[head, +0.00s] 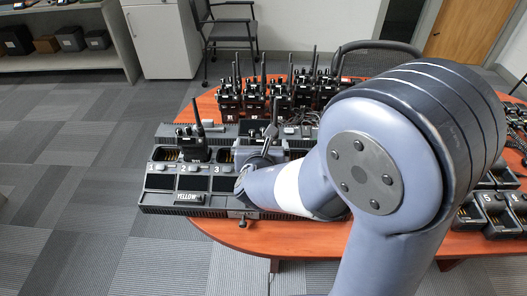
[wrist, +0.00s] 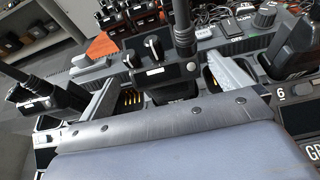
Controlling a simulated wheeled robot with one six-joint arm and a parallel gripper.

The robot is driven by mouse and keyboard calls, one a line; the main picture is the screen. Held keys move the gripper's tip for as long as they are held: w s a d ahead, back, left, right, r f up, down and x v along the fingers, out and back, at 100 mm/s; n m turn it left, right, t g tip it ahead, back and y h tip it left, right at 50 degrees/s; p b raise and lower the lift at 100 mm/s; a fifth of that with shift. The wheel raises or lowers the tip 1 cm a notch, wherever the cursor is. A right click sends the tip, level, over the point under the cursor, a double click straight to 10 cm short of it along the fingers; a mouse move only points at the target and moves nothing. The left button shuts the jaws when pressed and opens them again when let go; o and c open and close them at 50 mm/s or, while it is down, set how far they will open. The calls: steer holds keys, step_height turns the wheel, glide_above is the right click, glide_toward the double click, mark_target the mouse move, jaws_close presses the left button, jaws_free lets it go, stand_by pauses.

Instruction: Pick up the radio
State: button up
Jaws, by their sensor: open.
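A black radio (wrist: 165,72) with two knobs and a thick antenna stands upright in a charger slot, in the middle of the wrist view. My gripper (wrist: 166,88) is open, with one grey finger to the left of this radio and the other to its right. I see gaps between the fingers and the radio, and the radio's lower part is hidden by my wrist. In the head view my forearm covers most of my gripper and the slots there. Another black radio (head: 193,141) stands in the charger bank labelled YELLOW (head: 160,203), to the left of my arm.
In the wrist view, one radio (wrist: 45,93) stands left of the gripper and a black device (wrist: 295,48) stands close on the right. Several radios (head: 255,98) stand at the back of the orange table (head: 210,107). More chargers (head: 488,212) are at the right.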

steer(key=shift+d+x, duration=0.15)
steer(key=shift+x, duration=1.4)
steer(key=shift+d+x, duration=0.1)
steer(key=shift+x, duration=1.5)
steer(key=shift+c, duration=0.4)
steer(key=shift+r, duration=0.1)
steer(key=c, duration=1.3)
steer(key=shift+o, duration=0.2)
